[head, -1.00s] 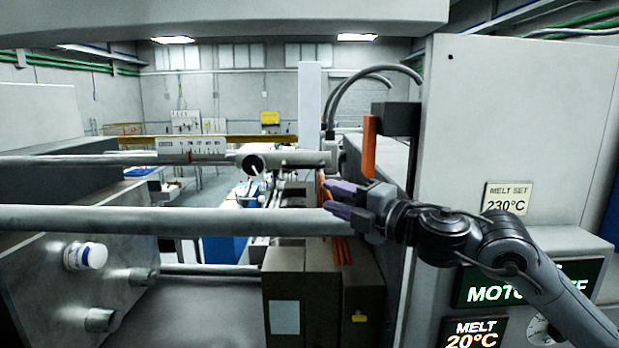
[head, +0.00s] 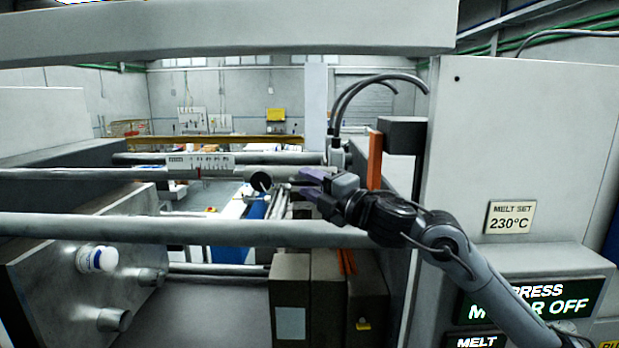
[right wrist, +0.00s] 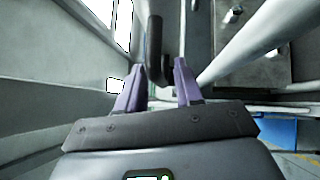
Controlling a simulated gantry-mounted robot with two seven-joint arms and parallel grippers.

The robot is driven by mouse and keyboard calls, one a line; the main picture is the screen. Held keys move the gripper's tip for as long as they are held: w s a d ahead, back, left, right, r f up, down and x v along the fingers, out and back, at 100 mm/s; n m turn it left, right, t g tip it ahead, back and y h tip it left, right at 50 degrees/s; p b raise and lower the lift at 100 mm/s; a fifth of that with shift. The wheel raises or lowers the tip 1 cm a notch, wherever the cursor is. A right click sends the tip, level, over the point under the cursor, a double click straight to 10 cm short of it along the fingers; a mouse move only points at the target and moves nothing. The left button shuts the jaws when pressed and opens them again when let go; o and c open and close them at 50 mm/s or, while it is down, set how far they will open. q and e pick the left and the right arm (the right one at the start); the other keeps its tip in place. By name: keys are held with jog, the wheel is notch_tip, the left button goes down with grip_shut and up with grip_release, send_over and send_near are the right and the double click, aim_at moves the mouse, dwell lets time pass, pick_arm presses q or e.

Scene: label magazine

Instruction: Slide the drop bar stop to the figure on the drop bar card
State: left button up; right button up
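A white scale with red marks (head: 200,163) lies along the upper bar at left of centre in the head view; its figures are too small to read. Just right of it is a pale round stop with a dark knob (head: 260,181). My right gripper (head: 303,185) has purple fingers pointing left, right of the knob. In the right wrist view the fingers (right wrist: 158,82) are apart, and a dark upright handle (right wrist: 155,40) shows between and beyond their tips; I cannot tell whether they touch it. No drop bar card is readable. My left gripper is not in view.
A thick grey bar (head: 150,228) crosses below the scale. An orange strip (head: 374,160) stands behind my right wrist. The machine cabinet at right bears a "MELT SET 230°C" card (head: 510,217).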

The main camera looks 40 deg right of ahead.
jog(key=shift+w, duration=0.25)
grip_shut()
jog(key=shift+s+d+b, duration=0.5)
jog(key=shift+s+d, duration=0.05)
jog(key=shift+d, duration=0.15)
jog(key=shift+s+d, duration=0.2)
jog(key=shift+s, duration=0.05)
grip_release()
